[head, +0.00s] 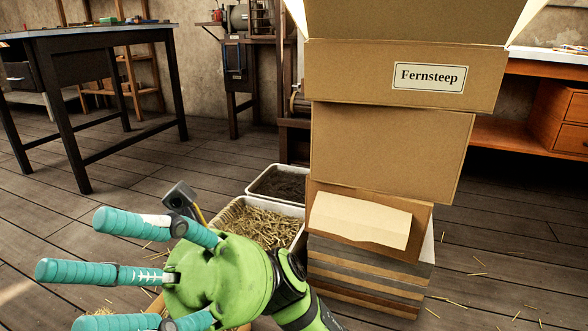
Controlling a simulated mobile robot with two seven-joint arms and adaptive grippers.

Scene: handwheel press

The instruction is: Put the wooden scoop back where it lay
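No wooden scoop can be made out in the head view. One of my grippers (77,272) is at the lower left, green with teal fingers pointing left. Its arm comes up from the bottom, on the right side of the hand, so I take it as my right one. Its fingers are spread apart and nothing shows between them. The hand is in front of a white tub of straw (262,224) and hides part of it. My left gripper is not in view.
A tub of dark material (279,184) stands behind the straw. Stacked cardboard boxes (390,150), the upper one labelled Fernsteep, rise right of the hand. A dark table (90,35) stands at the left and a workbench (520,137) at the right. Plank floor between is mostly clear.

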